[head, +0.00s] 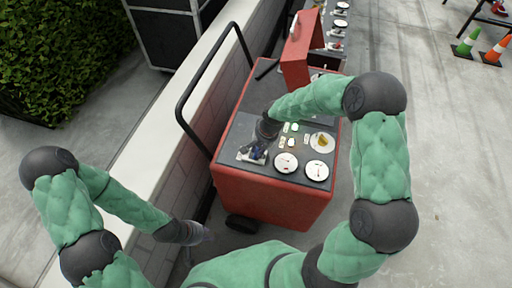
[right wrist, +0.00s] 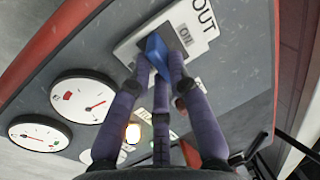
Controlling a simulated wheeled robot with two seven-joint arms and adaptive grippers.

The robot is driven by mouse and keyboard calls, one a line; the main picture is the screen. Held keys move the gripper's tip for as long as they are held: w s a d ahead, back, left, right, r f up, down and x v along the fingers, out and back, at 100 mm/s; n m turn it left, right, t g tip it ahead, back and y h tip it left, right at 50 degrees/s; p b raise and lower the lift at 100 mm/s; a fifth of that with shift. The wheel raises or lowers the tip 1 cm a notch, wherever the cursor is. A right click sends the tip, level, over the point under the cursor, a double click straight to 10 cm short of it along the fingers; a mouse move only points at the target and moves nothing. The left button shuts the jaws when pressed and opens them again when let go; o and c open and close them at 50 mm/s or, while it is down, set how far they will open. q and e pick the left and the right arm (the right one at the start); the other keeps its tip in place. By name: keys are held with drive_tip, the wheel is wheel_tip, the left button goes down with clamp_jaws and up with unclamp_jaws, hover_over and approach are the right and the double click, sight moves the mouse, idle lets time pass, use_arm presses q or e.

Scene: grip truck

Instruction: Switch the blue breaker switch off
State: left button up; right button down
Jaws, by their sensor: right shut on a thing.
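The blue breaker switch (right wrist: 155,47) sits on a white plate (right wrist: 130,50) on the dark top panel of the red cart (head: 262,196). In the right wrist view, my right gripper (right wrist: 160,68) has its purple-grey fingers closed around the switch, with its blue end showing between the fingertips. In the head view, the right gripper (head: 258,150) reaches down onto the plate at the panel's left side, and it hides most of the switch. My left gripper (head: 200,234) hangs low to the left of the cart, away from the panel; its fingers are too small and blurred to read.
Round gauges (head: 286,163) and small lit buttons (head: 294,127) lie right of the switch. A black handle (head: 190,88) rises at the cart's left, by a low wall (head: 165,105). Open pavement lies right.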

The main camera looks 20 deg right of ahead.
drive_tip(key=shift+s+d+f+t+y, duration=0.15)
drive_tip(key=shift+s+d+t+y, duration=0.05)
drive_tip(key=shift+d+t+y, duration=0.1)
drive_tip(key=shift+f+y+b, duration=0.15)
drive_tip(key=shift+y+b, duration=0.15)
drive_tip(key=shift+b, duration=0.2)
drive_tip(key=shift+s+d+f+t+y+b, duration=0.2)
drive_tip(key=shift+t+y+b, duration=0.4)
drive_tip(key=shift+b, duration=0.4)
drive_tip(key=shift+s+r, duration=0.1)
drive_tip(key=c, duration=1.4)
unclamp_jaws()
drive_tip(key=shift+r, duration=0.1)
